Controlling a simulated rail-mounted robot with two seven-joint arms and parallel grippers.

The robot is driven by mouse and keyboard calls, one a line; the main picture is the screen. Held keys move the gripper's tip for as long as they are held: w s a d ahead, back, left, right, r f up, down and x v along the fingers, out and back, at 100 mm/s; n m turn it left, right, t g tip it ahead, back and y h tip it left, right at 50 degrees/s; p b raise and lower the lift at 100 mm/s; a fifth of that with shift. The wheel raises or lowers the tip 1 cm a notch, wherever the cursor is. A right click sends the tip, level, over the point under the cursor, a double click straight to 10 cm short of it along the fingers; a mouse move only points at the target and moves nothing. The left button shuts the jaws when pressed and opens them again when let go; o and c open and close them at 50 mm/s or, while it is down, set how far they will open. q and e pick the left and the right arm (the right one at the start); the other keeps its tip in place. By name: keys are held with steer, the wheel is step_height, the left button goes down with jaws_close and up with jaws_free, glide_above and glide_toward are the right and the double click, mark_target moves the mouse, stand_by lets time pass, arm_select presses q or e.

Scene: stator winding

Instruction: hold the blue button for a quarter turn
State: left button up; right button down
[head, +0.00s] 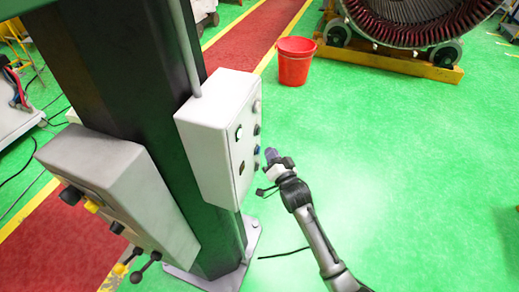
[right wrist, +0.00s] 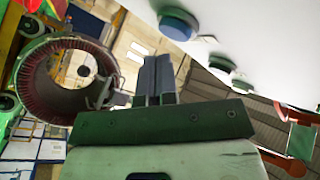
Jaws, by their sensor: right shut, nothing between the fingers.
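The blue button (right wrist: 178,24) is a round cap on the white control box (right wrist: 260,30), at the top of the right wrist view. In the head view the white box (head: 205,130) is fixed to a dark column, and small buttons sit on its right-hand face; the blue one (head: 256,150) is small there. My right gripper (head: 271,154) is beside that face, close to the blue button. Its fingers (right wrist: 155,75) are shut with nothing between them. The fingertips appear just short of the blue button; contact cannot be made out. My left gripper is not in view.
Green buttons (right wrist: 222,63) sit beside the blue one. A second grey box with levers (head: 120,185) hangs on the column (head: 110,60). A red bucket (head: 295,60) and the large stator (head: 420,25) stand farther back. The green floor at right is clear.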

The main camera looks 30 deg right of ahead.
steer(key=s+d+p, duration=0.1)
steer(key=s, duration=0.1)
steer(key=s+d+p, duration=0.1)
steer(key=s+d, duration=0.1)
stand_by(0.6)
stand_by(0.8)
